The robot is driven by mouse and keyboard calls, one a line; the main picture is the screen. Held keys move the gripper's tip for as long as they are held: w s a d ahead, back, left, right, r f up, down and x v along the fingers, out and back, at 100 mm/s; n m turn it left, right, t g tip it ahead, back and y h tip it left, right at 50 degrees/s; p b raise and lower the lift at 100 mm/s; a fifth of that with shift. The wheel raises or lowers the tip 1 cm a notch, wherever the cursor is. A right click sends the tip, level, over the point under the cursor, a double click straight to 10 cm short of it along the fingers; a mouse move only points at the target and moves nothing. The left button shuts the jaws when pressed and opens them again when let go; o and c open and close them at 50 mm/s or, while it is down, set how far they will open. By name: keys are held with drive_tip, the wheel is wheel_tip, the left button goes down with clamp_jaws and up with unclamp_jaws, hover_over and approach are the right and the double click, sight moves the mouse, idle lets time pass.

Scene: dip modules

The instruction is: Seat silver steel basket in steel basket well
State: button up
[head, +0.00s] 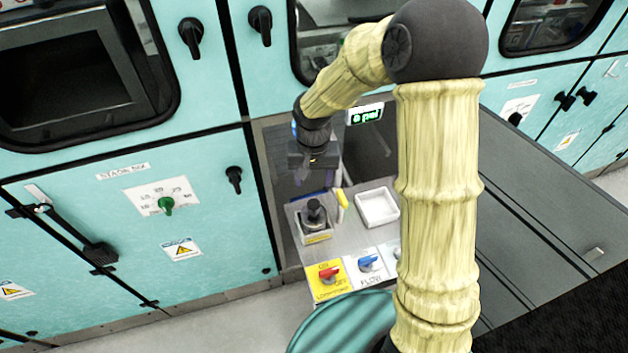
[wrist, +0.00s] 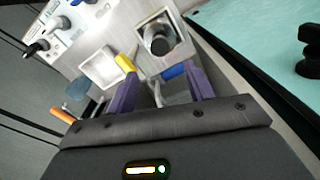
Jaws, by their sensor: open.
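My gripper (head: 313,181) points down beyond the small control panel, and its purple fingers are faint in the head view. In the wrist view the fingers (wrist: 161,84) stand apart. A grey metal piece (wrist: 168,97) shows between them; I cannot tell whether it is the silver steel basket, or whether the fingers touch it. A square metal recess (wrist: 177,37) with a dark round piece in it lies ahead of the fingers. It also shows in the head view (head: 326,227), with a black knob-like piece standing in it. I cannot tell for sure that it is the steel basket well.
A white square tray (head: 377,208) lies right of the recess. Red (head: 329,274) and blue (head: 368,263) switches sit at the panel's front. Teal cabinets (head: 215,215) stand to the left.

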drive_tip(key=shift+d, duration=0.1)
idle(0.5)
drive_tip(key=s+d+r+t, duration=0.1)
drive_tip(key=s+d+r, duration=0.2)
drive_tip(key=s+d, duration=0.3)
drive_tip(key=s+d+r+t, duration=0.1)
drive_tip(key=s+d+r, duration=0.2)
drive_tip(key=s+d, duration=0.3)
drive_tip(key=shift+s+d+r+t, duration=0.25)
drive_tip(key=shift+s+d+t, duration=0.1)
drive_tip(key=shift+d, duration=0.35)
drive_tip(key=p+v, duration=0.2)
drive_tip(key=w+p+v, duration=0.1)
drive_tip(key=p+v, duration=0.1)
drive_tip(key=shift+r, duration=0.3)
